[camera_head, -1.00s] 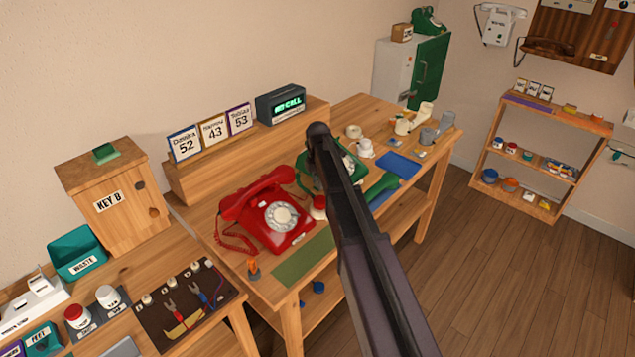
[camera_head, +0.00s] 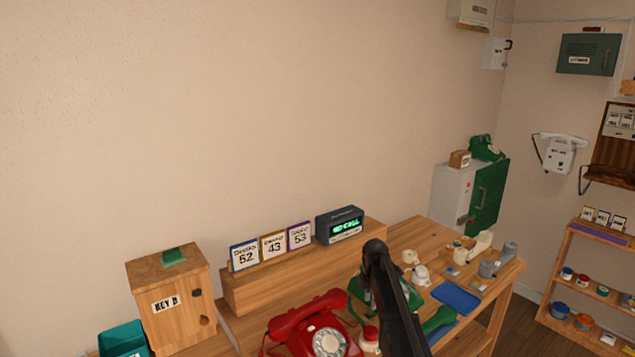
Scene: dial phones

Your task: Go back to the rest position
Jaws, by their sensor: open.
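My dark arm (camera_head: 395,300) rises from the bottom edge, and its rounded upper end is in front of the green dial phone (camera_head: 357,288). My gripper's fingers are not visible in this view. The arm hides much of the green phone, so I cannot tell whether anything touches it. A red dial phone (camera_head: 290,325) sits left of the arm at the bottom edge, its lower part cut off. Its handset lies across its top.
A shelf (camera_head: 245,296) behind the phones carries number cards 52, 43, 53 and a display (camera_head: 340,226) reading "NO CALL". A wooden KEY B box (camera_head: 170,305) stands left. Small parts and a blue mat (camera_head: 457,297) lie right. A grey-green cabinet (camera_head: 452,195) stands behind.

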